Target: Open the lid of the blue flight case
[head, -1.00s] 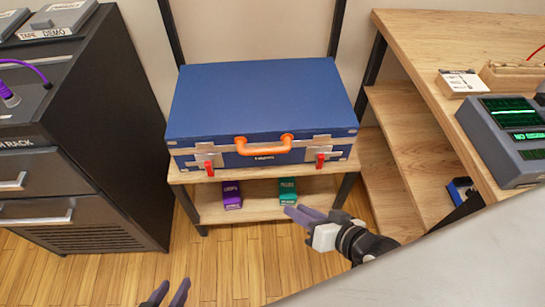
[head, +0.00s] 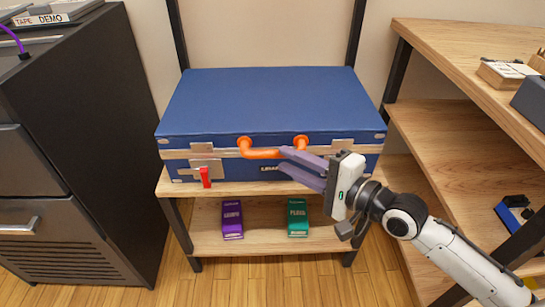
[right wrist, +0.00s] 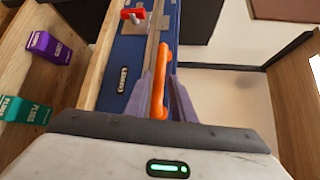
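The blue flight case (head: 262,100) lies flat on a wooden shelf, its lid down. Its orange handle (head: 262,154) is on the front; in the right wrist view the handle (right wrist: 161,75) runs between my fingers. A red latch (head: 205,177) hangs at the front left and also shows in the right wrist view (right wrist: 133,14). The other latch is hidden behind my right gripper. My right gripper (head: 283,160) is open, with one finger on each side of the handle; I cannot tell whether either finger touches it. My left gripper is not in view.
A purple box (head: 232,220) and a green box (head: 297,217) stand on the lower shelf (head: 262,240). A dark rack cabinet (head: 95,130) stands at left. A wooden desk with shelves (head: 450,140) is close on the right. Thin dark uprights rise behind the case.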

